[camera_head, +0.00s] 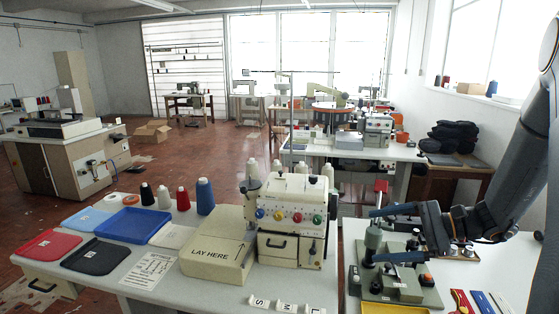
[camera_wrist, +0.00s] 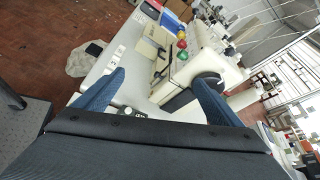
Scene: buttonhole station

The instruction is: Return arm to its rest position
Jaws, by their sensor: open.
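My gripper (camera_head: 373,235) is at the right of the head view, at the end of my dark arm, which comes in from the right edge. Its two blue fingers point left and stand well apart. In the wrist view my gripper (camera_wrist: 158,76) is open, with nothing held between the fingers. In the head view it overlaps a green-based device (camera_head: 400,288) with a grey-green upright part on the right table. I cannot tell how much gap there is between them.
The cream buttonhole machine (camera_head: 292,215) with coloured knobs and its "LAY HERE" block (camera_head: 215,252) stand on the left table. Red floor (camera_head: 200,150) is open behind.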

